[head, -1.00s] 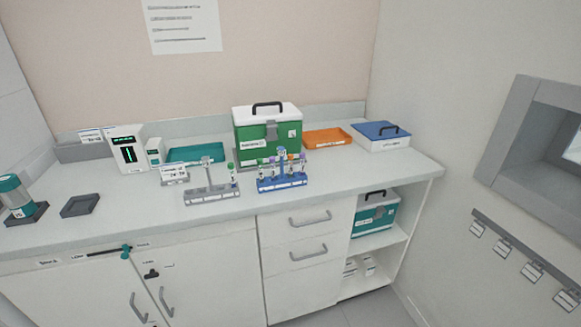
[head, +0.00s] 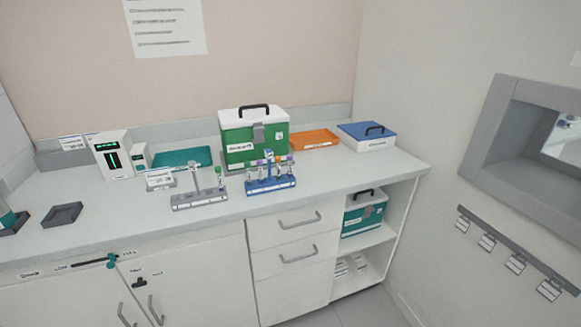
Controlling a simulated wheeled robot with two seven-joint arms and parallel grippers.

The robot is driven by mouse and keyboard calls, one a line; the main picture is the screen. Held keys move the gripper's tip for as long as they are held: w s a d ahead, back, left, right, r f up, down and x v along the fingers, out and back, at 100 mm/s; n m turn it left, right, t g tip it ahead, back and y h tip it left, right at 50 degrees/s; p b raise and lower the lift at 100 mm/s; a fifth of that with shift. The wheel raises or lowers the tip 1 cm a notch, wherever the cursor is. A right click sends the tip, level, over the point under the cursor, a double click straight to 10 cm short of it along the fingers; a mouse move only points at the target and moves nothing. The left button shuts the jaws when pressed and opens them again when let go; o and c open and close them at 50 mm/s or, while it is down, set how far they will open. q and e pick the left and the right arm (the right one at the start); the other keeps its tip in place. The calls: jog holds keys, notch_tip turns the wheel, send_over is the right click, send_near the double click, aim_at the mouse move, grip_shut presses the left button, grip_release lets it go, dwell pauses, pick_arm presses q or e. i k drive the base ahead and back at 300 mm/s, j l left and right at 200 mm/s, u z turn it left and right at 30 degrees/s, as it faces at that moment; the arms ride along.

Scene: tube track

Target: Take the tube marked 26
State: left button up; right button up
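Several capped tubes (head: 271,171) stand upright in a blue rack (head: 271,186) on the counter, in front of the green cool box. Their caps look purple, green and other colours. One green-capped tube (head: 218,178) stands in the grey rack (head: 200,199) to the left. The marks on the tubes are too small to read, so I cannot tell which one is 26. A small white sign (head: 160,179) stands behind the grey rack; its print is blurred. Neither gripper is in view.
The counter (head: 120,215) also holds a green box with white lid (head: 253,138), teal tray (head: 183,158), orange tray (head: 314,139), blue-lidded box (head: 367,136) and white device (head: 113,154). Cupboards and drawers (head: 292,238) fill the front. An open shelf holds a teal box (head: 364,213).

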aim_at(260, 162)
jog(key=i+l+z, duration=0.2)
jog(key=l+z, duration=0.15)
jog(key=i+l+z, duration=0.25)
jog(key=z, duration=0.15)
